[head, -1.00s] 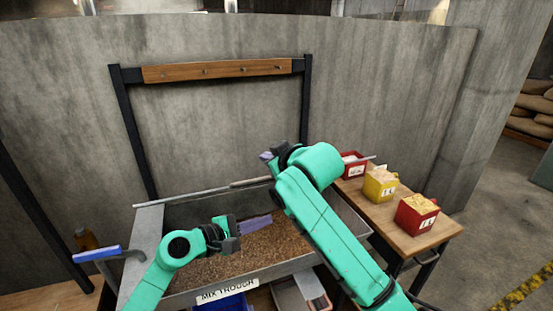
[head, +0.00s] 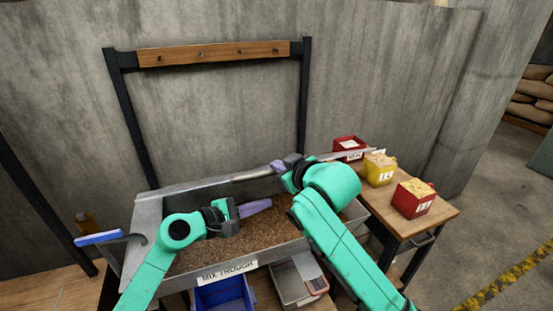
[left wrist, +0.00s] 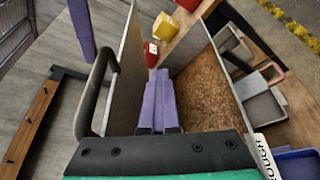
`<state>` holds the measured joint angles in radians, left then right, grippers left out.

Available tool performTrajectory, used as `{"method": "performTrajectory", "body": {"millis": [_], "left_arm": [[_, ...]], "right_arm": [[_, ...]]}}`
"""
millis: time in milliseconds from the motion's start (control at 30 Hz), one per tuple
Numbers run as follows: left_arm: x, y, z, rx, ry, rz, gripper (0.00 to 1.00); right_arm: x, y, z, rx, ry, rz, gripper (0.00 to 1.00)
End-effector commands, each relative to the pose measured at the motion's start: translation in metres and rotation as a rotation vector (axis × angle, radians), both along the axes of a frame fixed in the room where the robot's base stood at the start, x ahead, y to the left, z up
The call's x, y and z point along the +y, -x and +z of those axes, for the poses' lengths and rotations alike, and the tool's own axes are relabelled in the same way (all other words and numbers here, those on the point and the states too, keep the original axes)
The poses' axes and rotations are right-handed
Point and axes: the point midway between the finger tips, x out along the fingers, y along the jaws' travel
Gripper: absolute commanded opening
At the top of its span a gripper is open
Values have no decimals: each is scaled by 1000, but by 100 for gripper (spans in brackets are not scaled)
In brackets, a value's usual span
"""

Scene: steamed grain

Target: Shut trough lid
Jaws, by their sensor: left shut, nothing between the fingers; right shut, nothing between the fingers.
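The grey trough (head: 285,250), labelled MIX TROUGH, holds brown grain (head: 205,250). Its metal lid (head: 190,189) stands raised along the back edge, leaving the grain uncovered. In the left wrist view the lid (left wrist: 125,75) is a steep panel with a dark bar handle (left wrist: 93,85) on its outer side. My right gripper (head: 277,167) is shut and empty at the lid's upper edge near the handle; I cannot tell whether it touches. My left gripper (head: 256,207) is shut and empty over the grain, on the lid's inner side; its purple fingers show in the left wrist view (left wrist: 160,105).
A side table (head: 405,227) at the right holds red and yellow grain boxes (head: 380,170). A wooden rack (head: 215,52) on black posts stands behind the trough. A blue bin (head: 225,295) and a grey bin (head: 290,285) sit below its front. A blue-handled tool (head: 98,238) is at the left.

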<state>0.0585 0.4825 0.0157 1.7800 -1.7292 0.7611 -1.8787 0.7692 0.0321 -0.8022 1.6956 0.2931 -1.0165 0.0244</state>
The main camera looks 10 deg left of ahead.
Motion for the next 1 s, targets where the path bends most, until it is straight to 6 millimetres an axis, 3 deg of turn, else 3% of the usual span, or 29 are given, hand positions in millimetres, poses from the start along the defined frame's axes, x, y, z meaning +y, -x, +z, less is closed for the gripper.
{"method": "performTrajectory", "body": {"millis": [133,267,667,1000], "left_arm": [[0,0,0,0,0,0,1],[0,0,0,0,0,0,50],[6,6,1,1,-1,2,50],[56,70,19,4,-3,0,50]], "right_arm": [[0,0,0,-1,-1,0,0],[0,0,1,-1,-1,0,0],[1,0,1,-1,-1,1,0],[0,0,1,-1,-1,1,0]]}}
